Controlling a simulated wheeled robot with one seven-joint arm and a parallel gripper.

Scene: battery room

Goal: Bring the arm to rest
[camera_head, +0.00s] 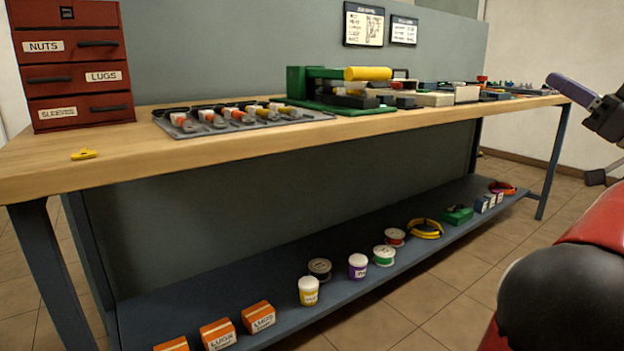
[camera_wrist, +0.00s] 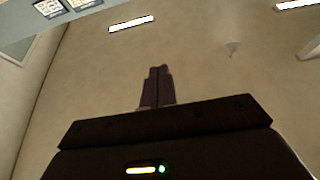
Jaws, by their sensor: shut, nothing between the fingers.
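My gripper touches nothing that I can see. Part of my arm is out of the head view at the right.
A red drawer cabinet (camera_head: 75,75), a tray of tools (camera_head: 187,131) and a green fixture (camera_head: 296,82) stand on the bench. A small yellow piece (camera_head: 83,155) lies near its front edge. Spools, tubs and boxes line the lower shelf (camera_head: 290,285). The floor (camera_head: 440,300) in front looks clear.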

